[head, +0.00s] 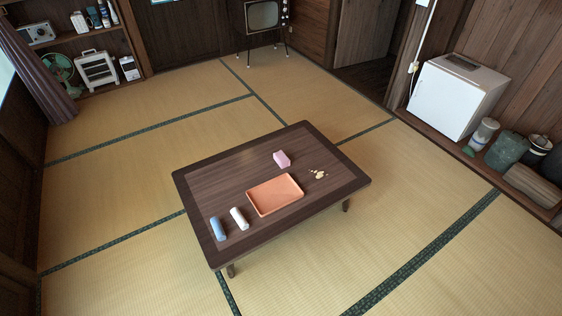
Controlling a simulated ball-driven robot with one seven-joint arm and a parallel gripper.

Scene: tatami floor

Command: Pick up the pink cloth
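The pink cloth (282,159) is a small, folded or bundled block on the low dark wooden table (220,173). It sits near the table's far side, right of the middle, behind an orange tray (250,199) and apart from it. Nothing covers the cloth in this view. My gripper is not in view.
A white roll (239,218) and a blue roll (218,228) lie left of the tray. Small pale crumbs or pieces (319,174) lie right of the cloth. Open tatami (130,140) surrounds the table. A white fridge (455,97) stands right, a television (262,16) at the back.

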